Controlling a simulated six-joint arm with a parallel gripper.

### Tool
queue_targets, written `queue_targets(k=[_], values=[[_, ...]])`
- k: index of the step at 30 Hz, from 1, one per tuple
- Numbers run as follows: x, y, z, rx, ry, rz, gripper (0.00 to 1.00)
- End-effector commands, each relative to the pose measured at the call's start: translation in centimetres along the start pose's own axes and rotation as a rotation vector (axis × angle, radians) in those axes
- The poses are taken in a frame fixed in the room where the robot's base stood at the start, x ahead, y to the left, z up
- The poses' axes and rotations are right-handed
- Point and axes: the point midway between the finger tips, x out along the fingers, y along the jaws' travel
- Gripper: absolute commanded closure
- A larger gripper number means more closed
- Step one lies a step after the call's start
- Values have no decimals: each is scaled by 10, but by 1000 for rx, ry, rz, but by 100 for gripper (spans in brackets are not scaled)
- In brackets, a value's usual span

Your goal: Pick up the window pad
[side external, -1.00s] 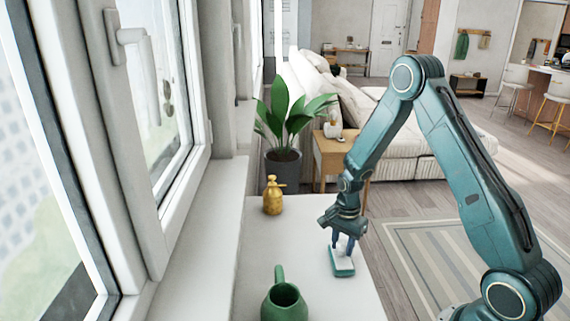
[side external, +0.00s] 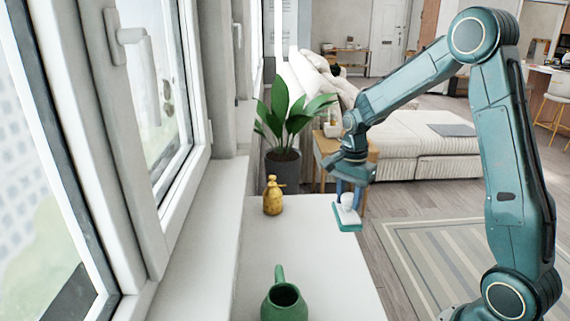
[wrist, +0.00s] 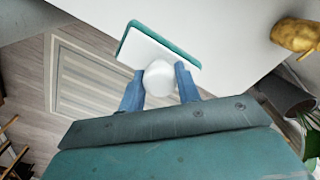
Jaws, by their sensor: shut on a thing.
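The window pad (side external: 347,218) is a flat teal-and-white pad with a round white knob on top. My gripper (side external: 348,196) is shut on its knob and holds it in the air, near the right edge of the white table. In the wrist view the white knob is between the two blue fingers of my gripper (wrist: 160,82). The white and teal pad (wrist: 152,45) extends beyond them, over the table's edge region. The knob partly covers the pad there.
The window frame (side external: 132,180) runs along the left. The table's middle is clear.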

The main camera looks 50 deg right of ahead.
Motion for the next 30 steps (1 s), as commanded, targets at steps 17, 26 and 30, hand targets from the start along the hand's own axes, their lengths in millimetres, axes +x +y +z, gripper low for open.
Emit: queue_targets(k=[17, 26, 30], values=[[-39, 0, 0, 0, 0, 1, 97], [-39, 0, 0, 0, 0, 0, 97], [-39, 0, 0, 0, 0, 0, 97]])
